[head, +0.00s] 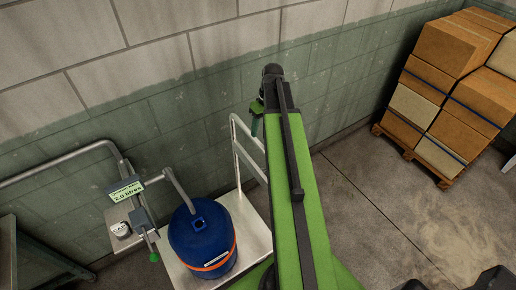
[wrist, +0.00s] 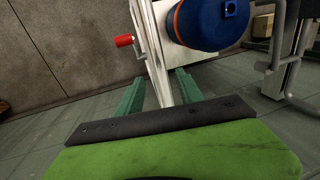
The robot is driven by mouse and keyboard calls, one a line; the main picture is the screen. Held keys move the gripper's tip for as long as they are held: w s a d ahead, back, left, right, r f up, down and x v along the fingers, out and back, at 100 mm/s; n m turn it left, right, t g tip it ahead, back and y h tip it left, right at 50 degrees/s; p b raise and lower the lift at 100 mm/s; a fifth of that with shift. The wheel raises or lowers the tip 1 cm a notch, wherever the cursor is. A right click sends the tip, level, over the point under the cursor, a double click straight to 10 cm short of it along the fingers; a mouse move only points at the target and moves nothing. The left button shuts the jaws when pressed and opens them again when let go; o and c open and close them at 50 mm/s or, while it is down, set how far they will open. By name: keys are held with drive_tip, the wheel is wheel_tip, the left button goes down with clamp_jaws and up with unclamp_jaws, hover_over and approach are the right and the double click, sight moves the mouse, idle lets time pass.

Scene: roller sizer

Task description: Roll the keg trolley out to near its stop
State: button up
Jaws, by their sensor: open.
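The keg trolley (head: 253,222) is a pale flat platform with a white tubular handle frame (head: 236,150). It carries a blue keg (head: 203,236) with an orange band. The trolley's white frame (wrist: 157,50) and the keg (wrist: 212,22) also show in the wrist view, with a red grip (wrist: 124,40) on a thin bar at the frame's side. My gripper (head: 257,118) is by the handle frame in the head view. In the wrist view its green fingers (wrist: 160,76) are apart, with a white upright running between them; I cannot tell whether they touch it.
A pipe with a tap and a "2.0 litres" sign (head: 126,190) stands left of the keg, above a small shelf with a white tub (head: 121,229). A pallet of boxes (head: 445,95) stands at the right by the wall. The concrete floor (head: 395,210) between is clear.

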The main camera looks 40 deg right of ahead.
sight(258, 141)
drive_tip(key=f+b, duration=0.2)
drive_tip(key=f, duration=0.1)
drive_tip(key=a+f+b, duration=0.1)
drive_tip(key=f+b, duration=0.1)
drive_tip(key=shift+f, duration=0.25)
drive_tip(key=shift+r, duration=0.15)
drive_tip(key=shift+c, duration=0.2)
clamp_jaws()
idle(0.8)
